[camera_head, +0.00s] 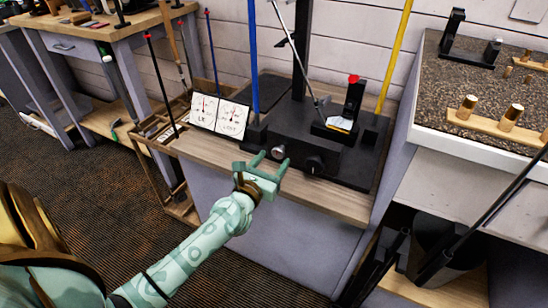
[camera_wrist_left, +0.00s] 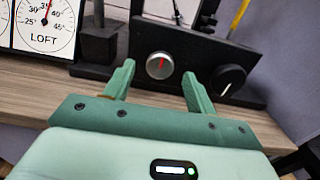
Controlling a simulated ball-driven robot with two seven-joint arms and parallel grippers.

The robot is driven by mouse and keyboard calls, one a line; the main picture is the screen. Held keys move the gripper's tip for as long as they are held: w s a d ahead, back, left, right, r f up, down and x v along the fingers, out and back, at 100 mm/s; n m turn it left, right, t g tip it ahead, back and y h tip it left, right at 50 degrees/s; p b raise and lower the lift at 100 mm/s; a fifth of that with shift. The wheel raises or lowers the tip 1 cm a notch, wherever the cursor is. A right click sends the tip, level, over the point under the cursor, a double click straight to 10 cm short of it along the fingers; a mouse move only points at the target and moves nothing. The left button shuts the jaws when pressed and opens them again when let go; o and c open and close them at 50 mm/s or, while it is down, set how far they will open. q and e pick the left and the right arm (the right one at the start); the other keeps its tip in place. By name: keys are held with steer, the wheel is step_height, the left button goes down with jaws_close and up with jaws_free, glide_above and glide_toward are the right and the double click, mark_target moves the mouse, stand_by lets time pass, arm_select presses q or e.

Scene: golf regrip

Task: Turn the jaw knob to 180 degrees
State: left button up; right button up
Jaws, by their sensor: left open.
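A black machine block (camera_head: 295,140) on the wooden bench has two knobs on its front face. One is a silver knob (camera_wrist_left: 160,65) with a red mark pointing roughly up; it also shows in the head view (camera_head: 278,152). To its right is a black knob (camera_wrist_left: 228,80) with a pale line, also in the head view (camera_head: 314,164). I cannot tell from labels which one is the jaw knob. My left gripper (camera_head: 272,158) is open and empty, its fingers pointing at the block with the silver knob between them in the wrist view, seemingly without contact. My right gripper is not seen.
A dial board (camera_head: 219,115) marked LIE and LOFT stands left of the block; its LOFT dial shows in the wrist view (camera_wrist_left: 42,30). A golf club shaft (camera_head: 296,55) slants down to the machine. Bare bench wood (camera_head: 215,152) lies in front.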

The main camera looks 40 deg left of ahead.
arm_select(q)
steer(key=shift+x, duration=0.9)
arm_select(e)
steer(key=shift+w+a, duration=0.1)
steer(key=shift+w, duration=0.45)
arm_select(q)
steer(key=c, duration=1)
